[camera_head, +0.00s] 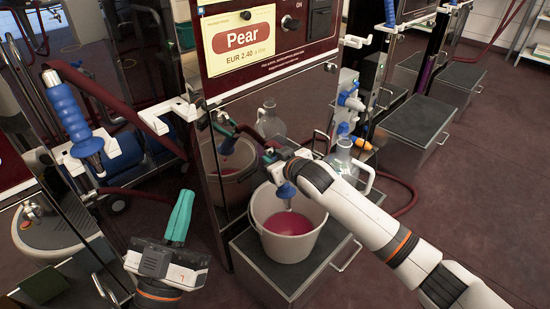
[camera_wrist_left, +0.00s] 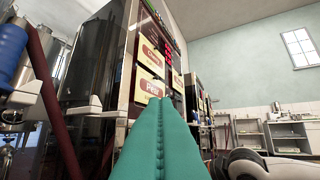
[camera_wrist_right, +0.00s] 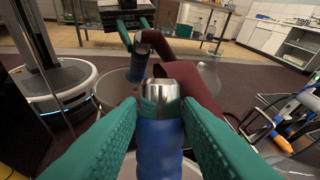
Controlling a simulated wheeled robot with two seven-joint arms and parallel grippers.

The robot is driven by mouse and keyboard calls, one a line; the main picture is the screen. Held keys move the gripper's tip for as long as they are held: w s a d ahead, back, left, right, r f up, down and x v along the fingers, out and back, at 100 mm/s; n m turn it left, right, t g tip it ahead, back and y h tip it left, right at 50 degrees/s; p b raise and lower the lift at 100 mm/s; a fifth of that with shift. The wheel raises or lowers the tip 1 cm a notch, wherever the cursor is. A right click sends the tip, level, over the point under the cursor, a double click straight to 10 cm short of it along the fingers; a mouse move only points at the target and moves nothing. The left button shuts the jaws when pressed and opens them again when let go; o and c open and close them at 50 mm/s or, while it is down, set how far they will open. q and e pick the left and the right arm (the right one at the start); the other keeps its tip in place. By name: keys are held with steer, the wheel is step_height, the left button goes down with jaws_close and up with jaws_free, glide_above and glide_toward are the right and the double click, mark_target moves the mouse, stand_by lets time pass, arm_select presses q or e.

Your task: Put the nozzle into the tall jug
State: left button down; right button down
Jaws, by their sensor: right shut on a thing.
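My right gripper (camera_head: 272,158) is shut on a blue nozzle (camera_head: 286,191) with a metal end. The nozzle points down over a white bucket (camera_head: 256,212) of pink liquid. In the right wrist view the nozzle (camera_wrist_right: 160,145) lies between the teal fingers. The clear glass jug (camera_head: 343,164) stands to the right of the bucket, partly hidden behind my right arm, apart from the nozzle. My left gripper (camera_head: 184,197) is shut and empty, left of the bucket; its teal fingers (camera_wrist_left: 158,130) lie together in the left wrist view.
The bucket stands on a dark metal platform (camera_head: 255,262) before the Pear pump panel (camera_head: 241,41). The glossy front mirrors bucket, jug and gripper. A dark red hose (camera_head: 402,200) curves on the right. Another blue nozzle (camera_head: 70,112) hangs at the left.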

steer(key=shift+r+p, duration=0.5)
steer(key=shift+r, duration=0.1)
steer(key=shift+r+p, duration=0.45)
steer(key=shift+p, duration=0.05)
steer(key=shift+r+p, duration=0.45)
arm_select(q)
steer(key=shift+a+f+g+y, duration=1)
steer(key=shift+f+g+y, duration=0.7)
steer(key=shift+f+g, duration=4)
arm_select(e)
steer(key=shift+r+p, duration=0.8)
steer(key=shift+p, duration=0.05)
steer(key=shift+r+p, duration=0.75)
steer(key=shift+p, duration=0.05)
arm_select(q)
steer(key=s+a+f+n+g+y, duration=0.1)
steer(key=s+a+f+g+y, duration=0.1)
steer(key=s+a+f+g, duration=0.2)
steer(key=shift+s+a+f+g+y+p, duration=0.25)
steer(key=shift+s+f+g+p, duration=0.2)
steer(key=shift+s+f+g, duration=2.05)
arm_select(e)
steer(key=shift+r, duration=0.45)
arm_select(q)
steer(key=shift+s+f+t, duration=0.2)
steer(key=shift+s+t, duration=0.15)
steer(key=shift+s, duration=0.15)
steer(key=shift+s+f+t, duration=0.15)
steer(key=shift+s+t, duration=0.2)
steer(key=shift+s, duration=0.15)
